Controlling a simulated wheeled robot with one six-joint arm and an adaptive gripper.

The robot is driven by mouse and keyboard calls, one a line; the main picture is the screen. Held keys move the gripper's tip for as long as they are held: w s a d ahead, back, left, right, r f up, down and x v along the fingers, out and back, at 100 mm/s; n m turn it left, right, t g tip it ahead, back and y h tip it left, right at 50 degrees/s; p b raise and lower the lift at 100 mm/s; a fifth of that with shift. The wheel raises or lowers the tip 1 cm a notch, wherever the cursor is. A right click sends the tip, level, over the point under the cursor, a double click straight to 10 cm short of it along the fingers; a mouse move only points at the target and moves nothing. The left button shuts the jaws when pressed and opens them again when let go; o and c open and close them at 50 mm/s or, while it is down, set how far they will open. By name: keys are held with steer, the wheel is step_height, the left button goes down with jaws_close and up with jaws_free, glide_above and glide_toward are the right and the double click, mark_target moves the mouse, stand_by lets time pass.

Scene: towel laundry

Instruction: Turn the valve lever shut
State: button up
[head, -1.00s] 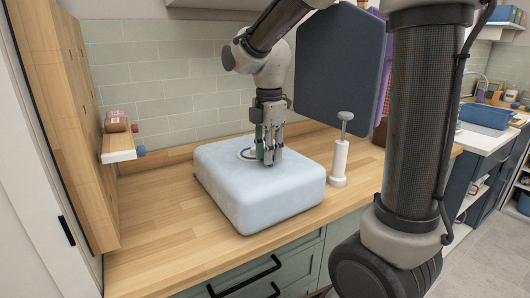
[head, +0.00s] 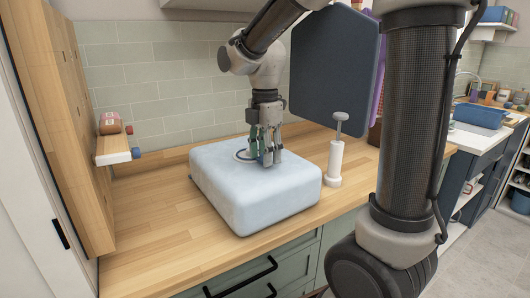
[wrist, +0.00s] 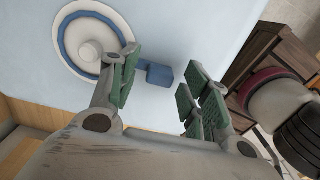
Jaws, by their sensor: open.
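The valve (wrist: 88,45) is a white round cap with a blue ring, set in the top of a pale blue, block-shaped bag (head: 255,195) on the counter. Its blue lever (wrist: 157,73) sticks out from the ring to the lower right in the wrist view. The left finger hides part of the lever. In the head view my gripper (head: 266,163) points down at the bag top, beside the partly hidden valve (head: 242,155).
A white hand pump (head: 335,155) stands on the wooden counter (head: 145,235) right of the bag. A dark upright board (head: 335,70) stands behind it. A small wall shelf (head: 115,155) holds a few items at left. The counter left of the bag is clear.

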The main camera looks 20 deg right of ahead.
step_height(320, 180, up, 12)
stand_by(0.4)
stand_by(0.4)
steer(key=s+d+f+m+t, duration=0.2)
steer(key=s+d+f+m, duration=0.2)
steer(key=s+m, duration=0.5)
steer(key=s+d+f+m+t, duration=0.2)
steer(key=s+d+f+m, duration=0.2)
steer(key=s+m, duration=0.5)
steer(key=shift+d+m, duration=0.3)
steer(key=shift+m, duration=0.8)
